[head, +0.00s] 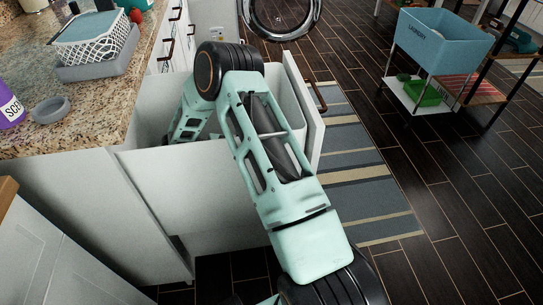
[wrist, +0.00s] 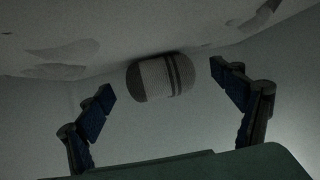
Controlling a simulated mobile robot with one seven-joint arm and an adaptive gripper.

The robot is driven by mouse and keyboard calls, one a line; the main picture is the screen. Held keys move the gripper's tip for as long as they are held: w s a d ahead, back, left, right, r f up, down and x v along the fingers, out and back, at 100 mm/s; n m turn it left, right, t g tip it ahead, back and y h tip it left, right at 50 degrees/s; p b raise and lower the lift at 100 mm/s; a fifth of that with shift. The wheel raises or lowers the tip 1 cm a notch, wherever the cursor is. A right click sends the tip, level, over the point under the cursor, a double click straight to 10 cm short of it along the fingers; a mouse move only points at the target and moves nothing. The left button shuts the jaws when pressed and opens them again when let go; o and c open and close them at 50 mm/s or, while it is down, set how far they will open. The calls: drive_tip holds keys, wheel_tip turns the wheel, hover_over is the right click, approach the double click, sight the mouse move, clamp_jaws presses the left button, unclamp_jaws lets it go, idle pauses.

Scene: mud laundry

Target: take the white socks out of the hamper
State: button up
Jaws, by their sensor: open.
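The hamper (head: 215,195) is a white, open-topped pull-out bin beside the counter in the head view. My arm reaches down into it, and my gripper is hidden there. In the dim wrist view, a rolled pair of white socks (wrist: 152,77) with dark stripes and grey ends lies against a pale surface. My gripper (wrist: 162,82) is open, with one finger to the left of the socks and one to the right. The socks are between the fingertips or just beyond them; I cannot tell which. There is a visible gap on both sides.
Pale hamper walls (wrist: 285,75) are close around the fingers. The granite counter (head: 95,110) on the left holds a white basket (head: 92,48), a purple bottle (head: 10,108) and a grey dish (head: 50,110). A striped rug (head: 350,150) and dark floor lie to the right, with a blue laundry bin (head: 440,45) beyond.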

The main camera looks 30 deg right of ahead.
drive_tip(key=x, duration=0.2)
drive_tip(key=shift+d+f, duration=0.2)
drive_tip(key=shift+d, duration=0.15)
drive_tip(key=shift+c, duration=0.3)
drive_tip(key=c, duration=1.2)
wheel_tip(320, 180, up, 11)
drive_tip(key=p, duration=0.4)
wheel_tip(320, 180, up, 33)
drive_tip(key=p, duration=3.1)
drive_tip(key=shift+r, duration=0.1)
drive_tip(key=s+a+p, duration=0.1)
drive_tip(key=s, duration=0.2)
drive_tip(key=s+a+p, duration=0.1)
drive_tip(key=s, duration=0.2)
drive_tip(key=s+a, duration=0.1)
drive_tip(key=s, duration=0.2)
drive_tip(key=shift+s+p, duration=0.3)
drive_tip(key=shift+p, duration=0.1)
